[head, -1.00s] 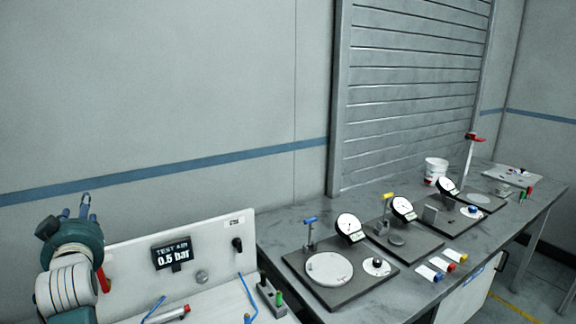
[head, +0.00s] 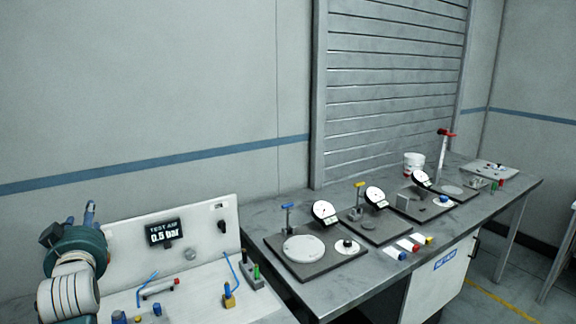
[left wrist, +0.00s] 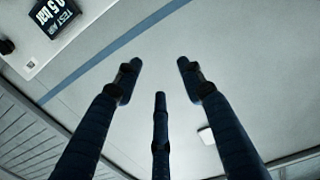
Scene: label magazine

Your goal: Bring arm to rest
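My left arm comes in at the lower left of the head view, raised beside the white test panel. The tips of my left gripper (head: 88,213) point upward there. In the left wrist view, my left gripper (left wrist: 160,85) shows three dark fingers spread apart with nothing between them. The wall and ceiling are behind them. My right arm and gripper are in neither view.
A panel display (head: 164,233) reads "TEST AIR 0.5 bar". The grey bench (head: 345,290) carries several dial gauges, including one (head: 325,212), on dark plates. Open floor (head: 490,300) shows at right.

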